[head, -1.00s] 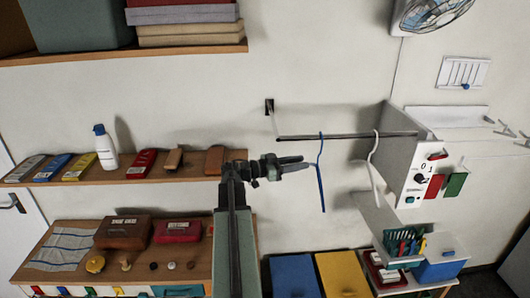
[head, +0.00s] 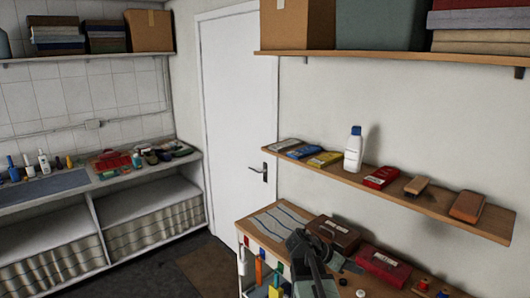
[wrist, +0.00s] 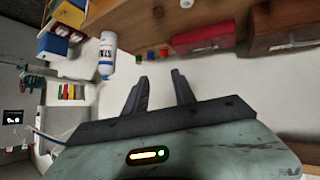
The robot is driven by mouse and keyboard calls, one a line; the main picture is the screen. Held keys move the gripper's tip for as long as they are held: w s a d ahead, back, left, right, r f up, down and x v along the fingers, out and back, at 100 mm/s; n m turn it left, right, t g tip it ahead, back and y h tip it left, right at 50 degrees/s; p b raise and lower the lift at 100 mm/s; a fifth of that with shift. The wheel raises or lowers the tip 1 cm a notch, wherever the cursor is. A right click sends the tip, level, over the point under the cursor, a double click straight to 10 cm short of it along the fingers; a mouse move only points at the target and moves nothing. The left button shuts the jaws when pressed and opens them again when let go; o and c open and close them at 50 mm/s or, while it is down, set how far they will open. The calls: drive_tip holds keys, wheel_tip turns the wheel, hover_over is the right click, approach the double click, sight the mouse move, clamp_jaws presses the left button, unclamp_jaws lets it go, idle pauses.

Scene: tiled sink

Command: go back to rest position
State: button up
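My gripper (head: 298,243) shows small and dark in the head view, in front of the wooden table with the dark red boxes. In the wrist view my gripper (wrist: 160,88) has its two dark fingers apart with nothing between them. My arm comes up from the bottom edge of the head view and hides part of the table. Whether the gripper touches the table cannot be told.
The wooden table (head: 262,237) holds a brown box (head: 333,234) and a red box (head: 383,266). Above it a shelf (head: 440,210) carries a white bottle (head: 354,150). A door (head: 236,100) and a tiled sink counter (head: 110,182) are left. Floor shows between.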

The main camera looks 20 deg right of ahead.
drive_tip(key=a+f+n+y+b, duration=0.1)
drive_tip(key=a+f+n+y, duration=0.2)
drive_tip(key=a, duration=0.8)
drive_tip(key=a+f+n+t+y+b, duration=0.1)
drive_tip(key=a+f+n+y, duration=0.3)
drive_tip(key=a, duration=0.7)
drive_tip(key=a+f+n+y+b, duration=0.1)
drive_tip(key=a+f+n+y, duration=0.3)
drive_tip(key=a+f+n, duration=0.3)
drive_tip(key=a+n, duration=0.2)
drive_tip(key=a, duration=0.2)
drive_tip(key=shift+s+f, duration=0.25)
drive_tip(key=shift+s, duration=0.05)
